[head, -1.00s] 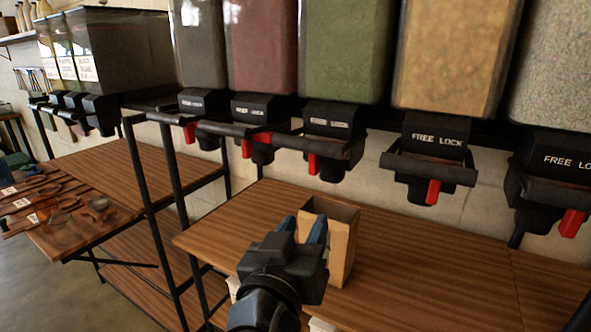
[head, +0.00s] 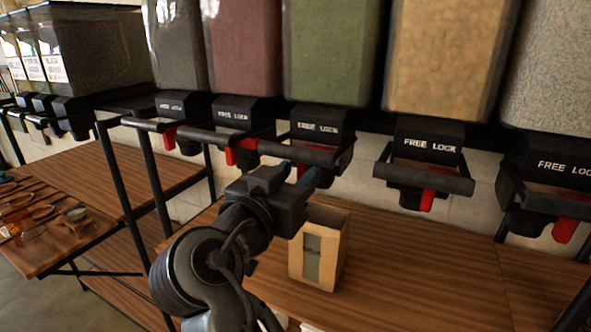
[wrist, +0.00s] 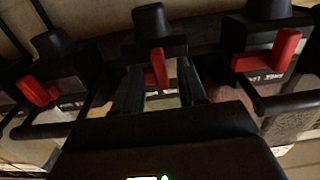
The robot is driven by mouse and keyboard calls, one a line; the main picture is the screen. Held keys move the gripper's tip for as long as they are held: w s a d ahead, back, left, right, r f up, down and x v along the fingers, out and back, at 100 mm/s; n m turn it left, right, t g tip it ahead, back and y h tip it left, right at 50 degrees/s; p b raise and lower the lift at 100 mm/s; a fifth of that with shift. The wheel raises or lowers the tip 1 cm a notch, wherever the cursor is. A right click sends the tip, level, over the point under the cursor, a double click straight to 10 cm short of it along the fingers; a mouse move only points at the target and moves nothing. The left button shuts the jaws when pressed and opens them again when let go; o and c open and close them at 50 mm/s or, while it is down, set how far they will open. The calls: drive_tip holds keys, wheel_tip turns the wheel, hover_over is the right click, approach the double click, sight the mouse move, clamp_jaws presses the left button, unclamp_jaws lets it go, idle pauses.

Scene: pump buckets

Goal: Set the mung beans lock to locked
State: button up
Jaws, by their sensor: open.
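The bin of green contents (head: 335,50), which I take for the mung beans, hangs above a black dispenser (head: 318,127) marked FREE LOCK. No name label on this bin is readable. Its red lever is mostly hidden behind my gripper in the head view. In the wrist view, which looks upside down, a red lever (wrist: 157,68) appears between the two fingers of my gripper (wrist: 161,88). My gripper (head: 291,174) is open and empty, just below and in front of the dispenser. I cannot tell whether a finger touches the lever.
Neighbouring dispensers with red levers hang on both sides, under a dark red bin (head: 240,45) and a yellow bin (head: 450,55). Black bar handles (head: 425,180) stick out in front of them. A brown paper bag (head: 320,250) stands on the wooden shelf (head: 420,270) below, with free room right of it.

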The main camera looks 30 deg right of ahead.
drive_tip(key=shift+w+d, duration=0.15)
clamp_jaws()
idle(0.4)
